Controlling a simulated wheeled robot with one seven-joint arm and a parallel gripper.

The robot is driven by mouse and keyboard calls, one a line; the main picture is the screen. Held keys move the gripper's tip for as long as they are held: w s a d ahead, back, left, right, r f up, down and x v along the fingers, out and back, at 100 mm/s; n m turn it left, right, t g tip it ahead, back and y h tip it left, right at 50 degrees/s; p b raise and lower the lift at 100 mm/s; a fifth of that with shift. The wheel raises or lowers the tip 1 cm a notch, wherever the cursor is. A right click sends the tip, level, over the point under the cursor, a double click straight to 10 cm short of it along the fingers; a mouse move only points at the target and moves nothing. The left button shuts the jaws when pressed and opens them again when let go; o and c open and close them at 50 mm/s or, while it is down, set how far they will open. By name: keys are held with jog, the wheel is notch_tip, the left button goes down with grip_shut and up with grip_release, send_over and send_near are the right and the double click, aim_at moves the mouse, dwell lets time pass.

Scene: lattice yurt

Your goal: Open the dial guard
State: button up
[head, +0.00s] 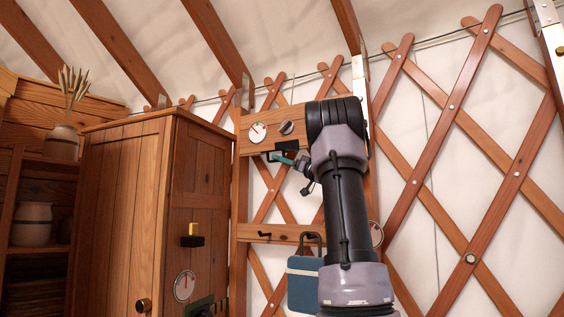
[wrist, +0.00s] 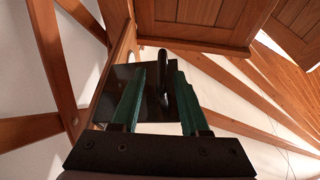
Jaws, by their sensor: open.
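A dark plate (head: 291,146) sits on the wooden wall board just below a grey knob (head: 286,127); it looks like the dial guard, though my gripper and arm partly cover it. In the wrist view this dark, glossy plate (wrist: 118,75) carries a black upright handle (wrist: 163,72). My gripper (head: 282,158) is at the plate's lower edge. In the wrist view its green fingers (wrist: 158,88) are apart, one on each side of the handle. I cannot tell whether either finger touches it.
A white dial (head: 258,132) is left of the knob. A wooden cabinet (head: 125,210) stands to the left, with another dial (head: 184,286) on it. Below, a blue item (head: 302,285) hangs near a hook rail (head: 275,233). Lattice wall (head: 470,150) fills the right.

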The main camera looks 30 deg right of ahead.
jog(key=r, duration=0.3)
jog(key=s+r, duration=0.1)
jog(key=r, duration=0.6)
jog(key=shift+s+a+r, duration=0.25)
jog(key=shift+s+a, duration=0.05)
jog(key=shift+s, duration=0.05)
jog(key=shift+w+d+f, duration=0.2)
jog(key=shift+w+d, duration=0.5)
jog(key=shift+w, duration=0.2)
jog(key=shift+a+r, duration=0.1)
jog(key=shift+a, duration=0.25)
